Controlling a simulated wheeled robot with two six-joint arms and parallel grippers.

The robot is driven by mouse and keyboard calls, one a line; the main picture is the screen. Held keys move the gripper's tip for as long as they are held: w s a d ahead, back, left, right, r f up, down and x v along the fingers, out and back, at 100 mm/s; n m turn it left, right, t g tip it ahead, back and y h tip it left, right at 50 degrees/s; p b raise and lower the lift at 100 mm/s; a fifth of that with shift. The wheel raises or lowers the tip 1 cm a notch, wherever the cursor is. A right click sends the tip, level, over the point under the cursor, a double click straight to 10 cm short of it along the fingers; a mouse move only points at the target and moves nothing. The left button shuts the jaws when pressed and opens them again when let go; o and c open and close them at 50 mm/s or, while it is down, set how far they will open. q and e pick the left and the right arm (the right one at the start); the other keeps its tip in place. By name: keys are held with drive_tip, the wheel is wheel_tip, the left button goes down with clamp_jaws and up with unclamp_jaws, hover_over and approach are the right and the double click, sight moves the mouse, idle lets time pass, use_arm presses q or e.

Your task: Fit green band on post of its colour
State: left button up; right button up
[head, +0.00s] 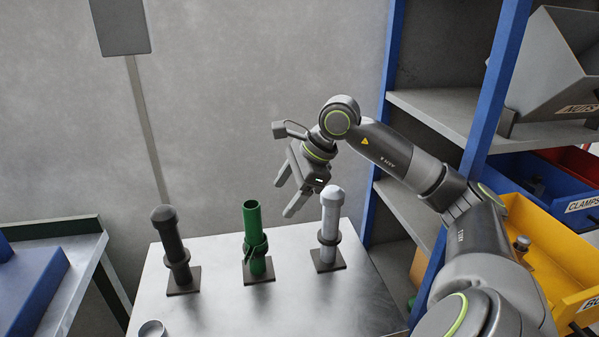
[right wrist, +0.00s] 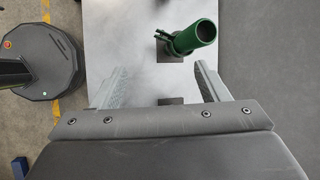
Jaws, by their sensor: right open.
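A green post (head: 252,217) stands upright in the middle of the metal table, open at the top. The green band (head: 257,247) is around this post, low down, and looks tilted. In the right wrist view the green post (right wrist: 197,37) and the band (right wrist: 168,36) show just beyond the fingertips. My right gripper (head: 284,198) is open and empty, above and to the right of the green post and apart from it. It also shows in the right wrist view (right wrist: 163,70). My left gripper is not in view.
A black post (head: 168,222) with a dark ring stands left of the green one. A pale grey post (head: 331,208) with a dark ring stands at the right, close below my right gripper. A small round cup (head: 152,329) is at the table's front. Shelving with bins (head: 545,250) stands at the right.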

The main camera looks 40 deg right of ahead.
drive_tip(key=a+b+v, duration=0.1)
drive_tip(key=v, duration=0.5)
drive_tip(key=shift+d+r+t+b, duration=0.15)
drive_tip(key=shift+r+t+b, duration=0.25)
drive_tip(key=shift+r, duration=0.1)
drive_tip(key=shift+s, duration=0.1)
